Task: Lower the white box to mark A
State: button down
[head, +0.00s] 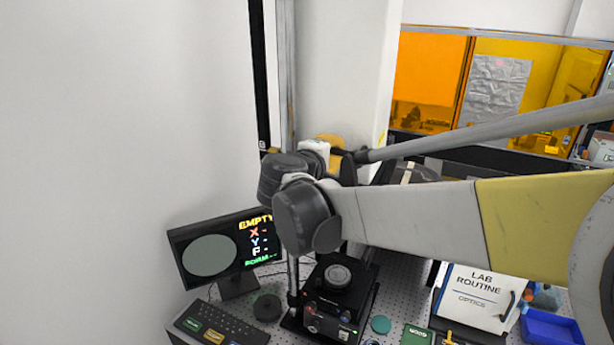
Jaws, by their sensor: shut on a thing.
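The white box (342,65) is a tall pale housing beside a grey vertical rail (287,75). Its lower end is partly behind my arm. A yellow-orange piece (328,140) shows at its lower edge. My gripper (338,158) is at this lower end, mostly hidden by my dark wrist joints. It is shut on the box's lower part, but its fingertips and the exact part held are not clear. Mark A cannot be made out. A black instrument with a round top (337,277) stands below the box.
A monitor (210,255) reading "EMPTY" stands at lower left, above a keyboard (208,325). A "LAB ROUTINE" binder (478,295) and blue tray (552,328) are at lower right. Small discs lie on the perforated bench. My arm crosses from the right.

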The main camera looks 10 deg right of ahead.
jog(key=shift+f+b, duration=1.5)
jog(key=shift+f, duration=0.5)
jog(key=shift+f+b, duration=0.55)
jog(key=c, duration=1.4)
grip_release()
jog(key=shift+s+a+r, duration=0.1)
jog(key=shift+s, duration=0.05)
